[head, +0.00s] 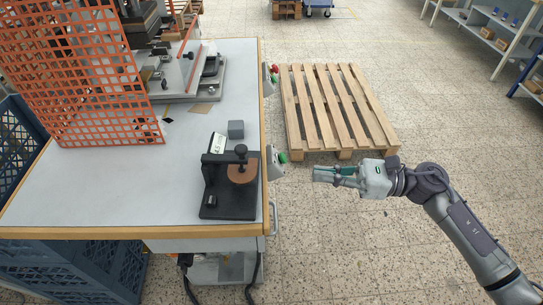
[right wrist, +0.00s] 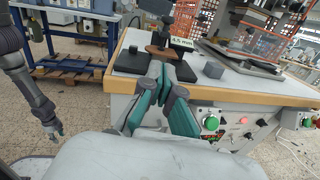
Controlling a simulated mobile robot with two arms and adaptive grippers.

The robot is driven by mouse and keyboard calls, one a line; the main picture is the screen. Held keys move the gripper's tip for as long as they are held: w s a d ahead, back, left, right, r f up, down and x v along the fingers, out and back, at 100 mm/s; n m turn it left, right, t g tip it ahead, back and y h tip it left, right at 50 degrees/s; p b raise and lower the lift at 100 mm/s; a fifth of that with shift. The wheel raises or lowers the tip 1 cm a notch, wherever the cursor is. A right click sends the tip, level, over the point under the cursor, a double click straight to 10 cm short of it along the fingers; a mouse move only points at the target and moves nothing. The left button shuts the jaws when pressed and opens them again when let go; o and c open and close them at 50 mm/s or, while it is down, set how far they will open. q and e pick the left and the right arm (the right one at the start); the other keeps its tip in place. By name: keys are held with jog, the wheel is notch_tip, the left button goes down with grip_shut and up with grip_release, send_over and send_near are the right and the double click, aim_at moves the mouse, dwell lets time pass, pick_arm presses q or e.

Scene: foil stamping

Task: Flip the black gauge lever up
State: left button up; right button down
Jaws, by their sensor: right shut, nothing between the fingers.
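The black gauge (head: 228,206) stands near the right edge of the grey table. It has a brown disc (head: 243,172), a black bar with a round knob (head: 241,150) above it, and a 4.5 mm label. I cannot tell for certain which part is its lever. The gauge also shows in the right wrist view (right wrist: 130,61), partly behind my fingers. My right gripper (head: 318,175) is shut and empty, off the table's right side and apart from the gauge. Its fingertips (right wrist: 163,82) meet in the right wrist view. My left gripper (right wrist: 53,131) shows small at the left there; its jaws are unclear.
A small grey block (head: 236,129) lies behind the gauge. An orange mesh guard (head: 80,75) and a press (head: 185,70) stand farther back on the table (head: 110,190). Green and red buttons are on its right side. A wooden pallet (head: 335,105) lies on the floor beyond my right gripper.

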jog(key=p, duration=0.4)
send_near(244, 155)
notch_tip(244, 155, down, 3)
jog(key=a+p, duration=0.1)
jog(key=a, duration=0.1)
jog(key=w+a+r+p, duration=0.1)
jog(key=a, duration=0.1)
jog(key=a+p, duration=0.1)
jog(key=shift+w+a+r, duration=0.35)
jog(key=shift+a+r, duration=0.05)
pick_arm(q)
notch_tip(244, 155, up, 8)
jog(key=w, duration=0.1)
jog(key=shift+w+d+p, duration=0.2)
jog(key=shift+w+p, duration=0.15)
jog(key=shift+w, duration=0.05)
pick_arm(e)
jog(key=shift+a+r, duration=0.2)
jog(key=shift+a, duration=0.15)
pick_arm(q)
jog(key=shift+f, duration=0.1)
pick_arm(e)
jog(key=shift+w, duration=0.1)
